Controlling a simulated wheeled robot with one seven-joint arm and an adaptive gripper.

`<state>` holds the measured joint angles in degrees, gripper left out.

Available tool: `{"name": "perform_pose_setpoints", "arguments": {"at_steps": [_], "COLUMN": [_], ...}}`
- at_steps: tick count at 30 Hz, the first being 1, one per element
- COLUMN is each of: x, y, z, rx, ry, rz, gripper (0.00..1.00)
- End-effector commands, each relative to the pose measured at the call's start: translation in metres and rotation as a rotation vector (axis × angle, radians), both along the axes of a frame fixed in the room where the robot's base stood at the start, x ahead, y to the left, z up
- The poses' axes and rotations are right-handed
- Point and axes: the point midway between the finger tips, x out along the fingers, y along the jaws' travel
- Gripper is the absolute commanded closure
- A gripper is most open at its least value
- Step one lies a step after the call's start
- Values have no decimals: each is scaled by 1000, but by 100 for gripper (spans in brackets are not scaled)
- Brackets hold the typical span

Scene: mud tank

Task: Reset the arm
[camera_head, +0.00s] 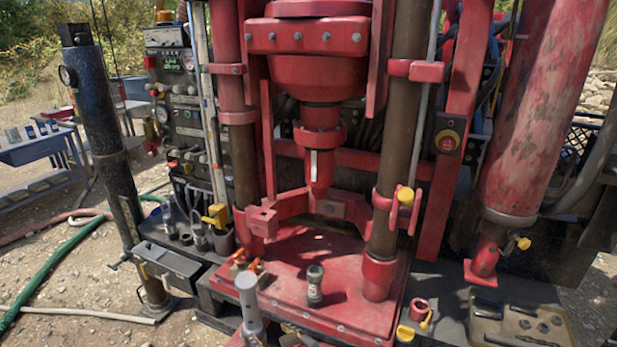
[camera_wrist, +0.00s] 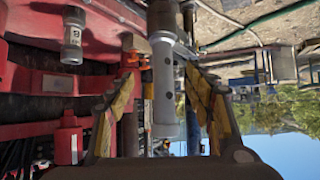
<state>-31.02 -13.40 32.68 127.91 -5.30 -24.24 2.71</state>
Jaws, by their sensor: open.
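My gripper (camera_wrist: 160,73) shows in the wrist view, with its two yellow-padded fingers spread apart. A grey metal cylinder (camera_wrist: 164,88) with small dark holes appears between the fingers, with gaps on both sides. I cannot tell its depth relative to the fingertips. A similar grey cylinder (camera_head: 249,303) stands upright at the bottom of the head view. My gripper cannot be made out clearly in the head view.
Orange-handled fittings (camera_head: 248,267) sit nearby. Brown posts (camera_head: 401,130), a black gauge post (camera_head: 100,120) and a tool tray (camera_head: 520,318) surround it.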

Motion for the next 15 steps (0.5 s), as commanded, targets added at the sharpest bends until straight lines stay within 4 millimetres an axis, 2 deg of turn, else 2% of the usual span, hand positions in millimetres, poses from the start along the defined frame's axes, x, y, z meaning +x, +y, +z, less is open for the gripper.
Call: {"name": "perform_pose_setpoints", "arguments": {"at_steps": [1, 3, 6, 8, 11, 15], "x": [-12, -32, -58, -73, -99, -138], "y": [-10, -26, -58, -80, -120, -173], "z": [-19, -36, -39, -34, -16, 19], "rx": [-50, -122, -206, -246, -291, -314], "ry": [70, 171, 296, 365, 468, 581], "rz": [-6, -16, -47, -74, -134, -227], "gripper": [47, 47, 47, 47, 47, 47]}}
